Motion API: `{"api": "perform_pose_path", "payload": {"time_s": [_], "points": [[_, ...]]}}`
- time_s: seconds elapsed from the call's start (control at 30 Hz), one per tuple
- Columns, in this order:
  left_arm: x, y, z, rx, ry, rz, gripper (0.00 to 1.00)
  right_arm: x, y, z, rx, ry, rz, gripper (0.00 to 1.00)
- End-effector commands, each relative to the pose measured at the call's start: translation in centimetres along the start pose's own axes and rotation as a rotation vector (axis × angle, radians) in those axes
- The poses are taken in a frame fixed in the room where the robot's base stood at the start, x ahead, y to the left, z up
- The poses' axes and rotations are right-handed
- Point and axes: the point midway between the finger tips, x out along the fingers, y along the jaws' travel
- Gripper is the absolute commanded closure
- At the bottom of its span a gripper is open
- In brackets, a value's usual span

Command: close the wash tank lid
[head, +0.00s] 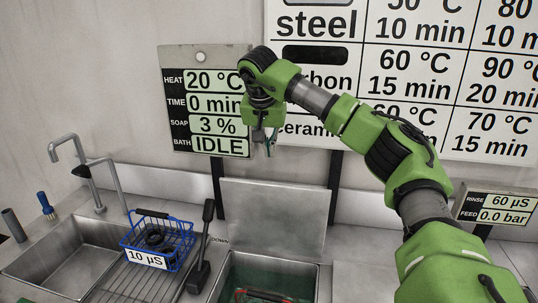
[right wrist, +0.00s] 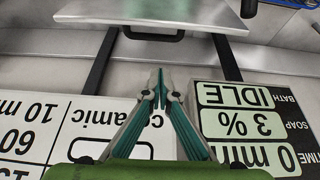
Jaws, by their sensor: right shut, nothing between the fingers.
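The wash tank (head: 222,280) is at the bottom centre of the head view, with green liquid inside. Its grey metal lid (head: 275,215) stands open, upright at the back of the tank. In the right wrist view the lid (right wrist: 140,12) is at the top, with a dark handle (right wrist: 153,36) at its edge. My right gripper (head: 268,150) is above the lid's upper edge, in front of the wall. In the right wrist view its fingertips (right wrist: 160,88) are together and empty, apart from the handle. My left gripper is not in view.
A blue basket (head: 180,237) with dark parts stands on the ribbed drainer, left of a black lever (head: 204,240). A sink (head: 55,262) with taps is at far left. A red-handled item (head: 270,294) is in the tank. A display (head: 208,110) reads IDLE.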

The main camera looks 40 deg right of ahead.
Motion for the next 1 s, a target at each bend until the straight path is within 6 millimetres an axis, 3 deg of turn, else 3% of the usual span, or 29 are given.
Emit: {"api": "perform_pose_path", "payload": {"time_s": [0.4, 0.7, 1.0], "points": [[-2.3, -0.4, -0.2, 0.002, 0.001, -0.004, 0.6, 8.8, 0.1, 0.1, 0.002, -0.006, 0.003, 1.0], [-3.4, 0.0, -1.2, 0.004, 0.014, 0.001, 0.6, 7.3, -0.1, 3.3, 0.0, -0.003, -0.003, 1.0], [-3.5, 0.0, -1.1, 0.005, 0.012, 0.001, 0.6, 7.2, -0.1, 3.9, 0.003, -0.003, -0.003, 1.0]]}}
